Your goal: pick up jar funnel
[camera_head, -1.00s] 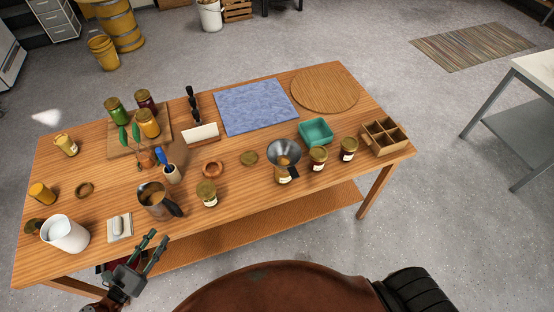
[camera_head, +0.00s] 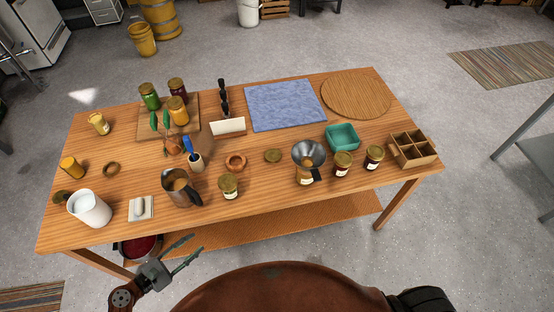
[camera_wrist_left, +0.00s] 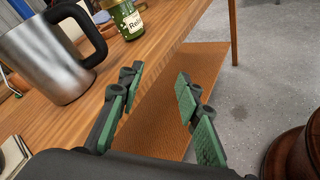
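The jar funnel (camera_head: 309,154) is a grey metal cone with a dark handle. It sits on top of a labelled jar (camera_head: 305,177) near the front right of the wooden table. My left gripper (camera_head: 184,252) is in front of the table's front edge, well to the left of the funnel and apart from it. In the left wrist view the same gripper (camera_wrist_left: 160,108) has its green-padded fingers spread, with nothing between them. The funnel does not show in that view. My right gripper is not in view.
A metal pitcher (camera_head: 179,190) stands near my left gripper, also in the left wrist view (camera_wrist_left: 48,57). A labelled jar (camera_head: 228,187) stands to its right. Dark jars (camera_head: 342,164) and a teal tray (camera_head: 342,138) stand near the funnel. A lower shelf (camera_head: 290,220) lies under the table.

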